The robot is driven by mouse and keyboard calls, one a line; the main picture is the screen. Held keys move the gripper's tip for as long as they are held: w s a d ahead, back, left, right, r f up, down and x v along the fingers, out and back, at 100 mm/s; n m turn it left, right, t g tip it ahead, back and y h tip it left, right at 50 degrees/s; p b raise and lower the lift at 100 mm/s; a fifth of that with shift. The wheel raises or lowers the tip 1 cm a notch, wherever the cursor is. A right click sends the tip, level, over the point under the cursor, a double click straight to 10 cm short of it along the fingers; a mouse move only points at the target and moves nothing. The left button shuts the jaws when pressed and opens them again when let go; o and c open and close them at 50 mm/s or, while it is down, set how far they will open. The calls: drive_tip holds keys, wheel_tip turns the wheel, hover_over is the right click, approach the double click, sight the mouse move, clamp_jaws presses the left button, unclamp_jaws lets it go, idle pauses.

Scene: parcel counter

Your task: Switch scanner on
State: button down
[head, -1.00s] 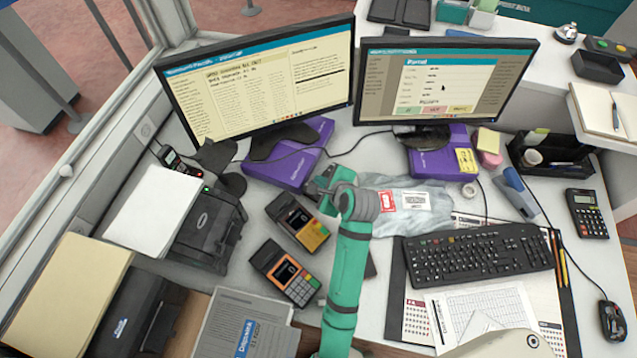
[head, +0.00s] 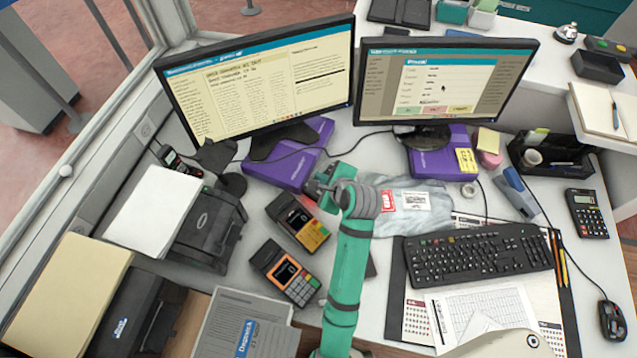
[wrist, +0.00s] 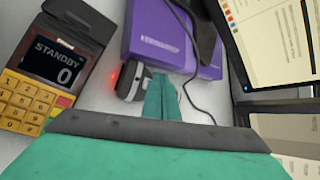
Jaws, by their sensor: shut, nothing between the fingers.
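A small dark and light-grey device (wrist: 133,84) with a glowing red light lies on the counter in the wrist view. It looks like the scanner, but I cannot read a label on it. My gripper (wrist: 161,82) is shut and empty, its green fingers just right of the device. I cannot tell whether they touch it.
An orange payment terminal (head: 297,222) stands close left of my gripper. It shows STANDBY in the wrist view (wrist: 52,65). A second terminal (head: 286,272) is nearer. A cable (wrist: 192,85) runs close to the fingers. A bagged parcel (head: 414,203) lies to the right, below the monitors.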

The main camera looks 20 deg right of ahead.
drive_tip(key=shift+r, duration=3)
